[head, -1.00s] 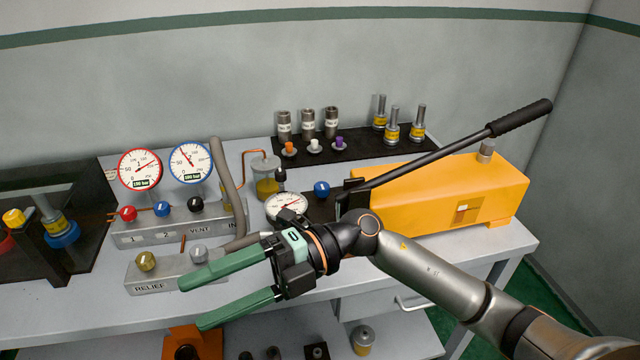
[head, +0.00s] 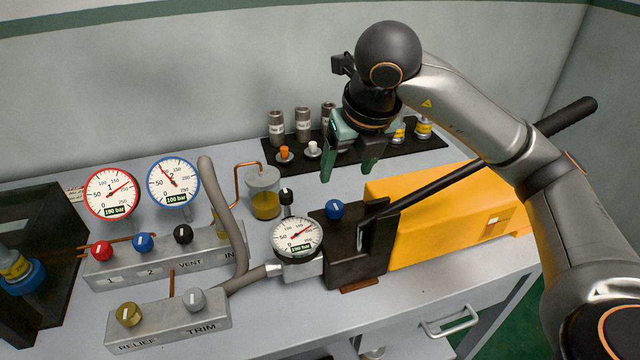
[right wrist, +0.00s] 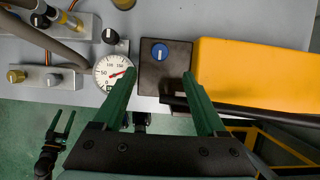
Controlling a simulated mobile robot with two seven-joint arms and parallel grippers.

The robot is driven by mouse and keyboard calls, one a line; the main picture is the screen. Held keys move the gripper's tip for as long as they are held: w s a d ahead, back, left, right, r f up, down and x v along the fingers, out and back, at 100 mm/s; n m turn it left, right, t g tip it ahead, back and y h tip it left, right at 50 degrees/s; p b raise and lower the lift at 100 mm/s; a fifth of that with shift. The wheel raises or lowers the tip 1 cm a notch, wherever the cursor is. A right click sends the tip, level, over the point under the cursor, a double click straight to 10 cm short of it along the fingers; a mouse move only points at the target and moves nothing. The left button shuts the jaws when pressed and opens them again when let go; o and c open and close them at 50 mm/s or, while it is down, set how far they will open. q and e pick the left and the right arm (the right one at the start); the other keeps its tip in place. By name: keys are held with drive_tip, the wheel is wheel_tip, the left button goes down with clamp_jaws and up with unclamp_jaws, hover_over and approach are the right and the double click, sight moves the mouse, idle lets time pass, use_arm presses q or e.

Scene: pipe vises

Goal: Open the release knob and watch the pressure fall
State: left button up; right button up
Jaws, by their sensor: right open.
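The blue release knob (head: 334,209) sits on top of the black block (head: 347,248) at the left end of the orange pump (head: 425,215). It also shows in the right wrist view (right wrist: 159,51). A white pressure gauge (head: 297,238) stands left of the block, its needle pointing up and right; its small label is hard to read. My right gripper (head: 348,170) is open, empty and pointing down. In the right wrist view its fingers (right wrist: 160,85) stand either side of the black block, apart from the knob. My left gripper (right wrist: 62,122) is open, low at the left.
The pump's long black lever (head: 490,165) slopes up right beneath my right arm. Red-rimmed (head: 112,193) and blue-rimmed (head: 173,182) gauges rise behind the valve manifold (head: 160,262). A relief and trim block (head: 168,320) is in front. Fittings stand on a dark mat (head: 425,156).

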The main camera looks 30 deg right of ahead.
sight(334, 204)
drive_tip(key=x, duration=1.2)
drive_tip(key=shift+w+f, duration=0.1)
drive_tip(key=shift+w, duration=0.05)
clamp_jaws()
